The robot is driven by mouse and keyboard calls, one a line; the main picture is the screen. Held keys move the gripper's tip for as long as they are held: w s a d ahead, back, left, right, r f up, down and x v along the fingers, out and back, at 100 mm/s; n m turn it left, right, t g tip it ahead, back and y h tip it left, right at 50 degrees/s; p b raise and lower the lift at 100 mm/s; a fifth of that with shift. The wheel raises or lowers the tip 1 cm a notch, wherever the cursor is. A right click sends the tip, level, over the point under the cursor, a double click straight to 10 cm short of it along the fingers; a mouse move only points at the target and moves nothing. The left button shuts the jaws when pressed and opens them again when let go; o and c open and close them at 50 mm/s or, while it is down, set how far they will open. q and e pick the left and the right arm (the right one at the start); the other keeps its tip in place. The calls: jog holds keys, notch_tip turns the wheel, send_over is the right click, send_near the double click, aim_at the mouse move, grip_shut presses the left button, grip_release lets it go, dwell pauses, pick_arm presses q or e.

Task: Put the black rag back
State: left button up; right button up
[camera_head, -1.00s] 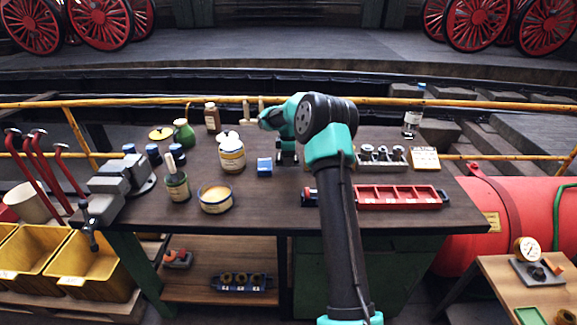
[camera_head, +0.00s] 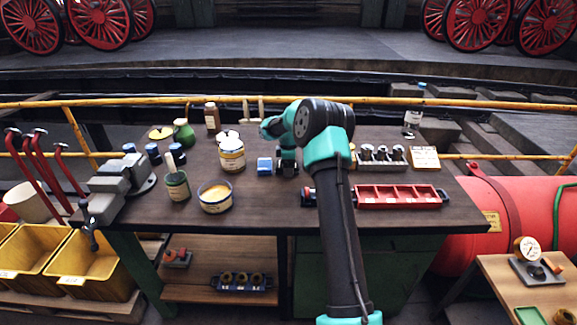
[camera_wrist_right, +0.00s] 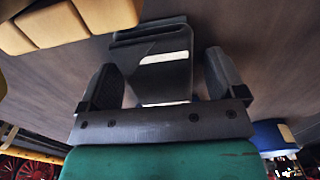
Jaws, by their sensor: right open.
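My right gripper (camera_head: 287,170) points down at the workbench (camera_head: 255,220), just right of a small blue box (camera_head: 264,166). In the right wrist view its two dark fingers (camera_wrist_right: 161,80) stand apart. A dark, flat, layered object (camera_wrist_right: 150,45) with a pale shiny patch lies between and beyond them. I cannot tell for sure whether it is the black rag, or whether the fingers touch it. No black rag stands out clearly in the head view, where my arm hides part of the bench. My left gripper is not in view.
Left of the gripper stand a cream jar (camera_head: 231,155), an open tin (camera_head: 215,198), a green pot with a brush (camera_head: 177,186) and a grey vise (camera_head: 120,180). To the right are a red tray (camera_head: 400,196) and a metal part rack (camera_head: 381,158). Bare bench lies in front.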

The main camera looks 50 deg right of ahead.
jog(key=shift+r, duration=0.1)
notch_tip(320, 180, up, 12)
dwell(0.7)
